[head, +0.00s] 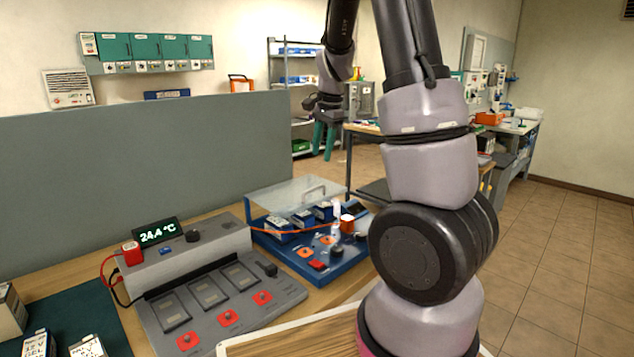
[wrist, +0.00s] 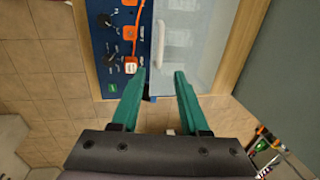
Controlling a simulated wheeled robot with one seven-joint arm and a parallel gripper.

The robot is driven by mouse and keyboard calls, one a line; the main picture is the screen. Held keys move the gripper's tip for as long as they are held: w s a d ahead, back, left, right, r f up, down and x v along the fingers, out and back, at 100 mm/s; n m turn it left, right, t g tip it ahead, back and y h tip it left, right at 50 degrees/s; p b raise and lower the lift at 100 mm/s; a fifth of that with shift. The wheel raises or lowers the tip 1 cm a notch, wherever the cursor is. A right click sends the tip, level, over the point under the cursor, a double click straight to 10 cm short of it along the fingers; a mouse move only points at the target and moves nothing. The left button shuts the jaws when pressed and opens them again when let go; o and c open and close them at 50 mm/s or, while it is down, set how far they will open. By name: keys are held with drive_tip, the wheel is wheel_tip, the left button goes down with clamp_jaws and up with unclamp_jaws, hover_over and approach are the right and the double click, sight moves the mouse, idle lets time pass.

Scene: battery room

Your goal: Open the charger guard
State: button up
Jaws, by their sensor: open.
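The charger guard (head: 290,193) is a clear panel over the rear part of a blue charger unit (head: 340,268), with battery blocks showing under and in front of it. Its pale handle (head: 314,191) also shows in the wrist view (wrist: 160,45), along the panel's left edge there. The clear guard (wrist: 190,45) looks lowered, though its exact tilt is hard to tell. My gripper (head: 324,141) has teal fingers, open and empty, pointing down above and behind the unit. In the wrist view, the fingertips (wrist: 160,74) lie just below the handle's lower end in the picture, apart from it.
A grey charger console (head: 215,285) with a display reading 24,4 °C stands left of the blue unit. A grey partition (head: 120,175) runs behind the bench. Orange cable and several knobs sit on the unit's front. Free floor (head: 570,240) lies to the right.

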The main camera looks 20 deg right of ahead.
sight(317, 188)
drive_tip(key=f, duration=0.3)
drive_tip(key=w+f, duration=0.1)
drive_tip(key=f, duration=0.6)
drive_tip(key=shift+w+a+f, duration=0.15)
drive_tip(key=shift+w+a, duration=0.25)
clamp_jaws()
idle(0.9)
